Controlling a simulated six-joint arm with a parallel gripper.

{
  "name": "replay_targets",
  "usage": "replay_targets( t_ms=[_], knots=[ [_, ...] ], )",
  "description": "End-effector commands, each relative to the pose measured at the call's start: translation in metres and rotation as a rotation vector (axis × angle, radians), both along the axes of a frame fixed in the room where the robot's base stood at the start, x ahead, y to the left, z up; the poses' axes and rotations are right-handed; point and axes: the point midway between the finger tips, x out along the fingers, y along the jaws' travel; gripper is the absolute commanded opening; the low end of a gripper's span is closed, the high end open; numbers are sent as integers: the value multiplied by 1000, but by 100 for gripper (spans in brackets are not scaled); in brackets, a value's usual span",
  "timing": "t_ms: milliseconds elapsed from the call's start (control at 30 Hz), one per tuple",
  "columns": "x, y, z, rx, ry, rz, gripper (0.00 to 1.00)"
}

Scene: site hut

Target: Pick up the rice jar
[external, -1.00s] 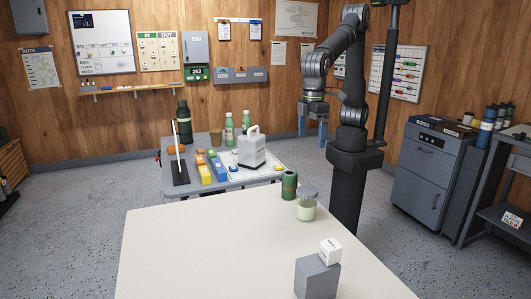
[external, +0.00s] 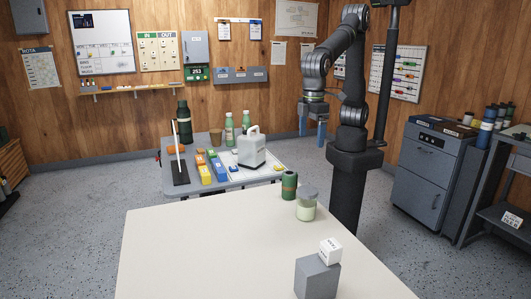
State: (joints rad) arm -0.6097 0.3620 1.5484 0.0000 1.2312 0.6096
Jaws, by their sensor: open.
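A glass jar with pale contents and a grey lid, which looks like the rice jar (external: 306,208), stands upright near the back right edge of the cream table (external: 190,245). A green can with an orange-brown band (external: 289,186) stands close behind it to the left. My gripper (external: 311,132) hangs with its blue fingers pointing down, apart and empty. In the picture it is well above the jar and touches nothing.
A grey block (external: 316,278) with a white lettered cube (external: 330,251) on it stands at the front right of the table. The table's left and middle are clear. A grey table (external: 240,183) behind holds a white jug (external: 252,150), bottles and coloured blocks.

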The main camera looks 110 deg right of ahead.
Motion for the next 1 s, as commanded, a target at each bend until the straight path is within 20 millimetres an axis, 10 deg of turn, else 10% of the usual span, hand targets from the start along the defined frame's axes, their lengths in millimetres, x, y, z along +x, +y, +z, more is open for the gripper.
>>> replay_targets(
  t_ms=[700, 1000],
  knots=[
    [-8, -9, -55, 0, 1, 897, 89],
    [-10, -10, -86, -1, 5, 965, 89]
  ],
)
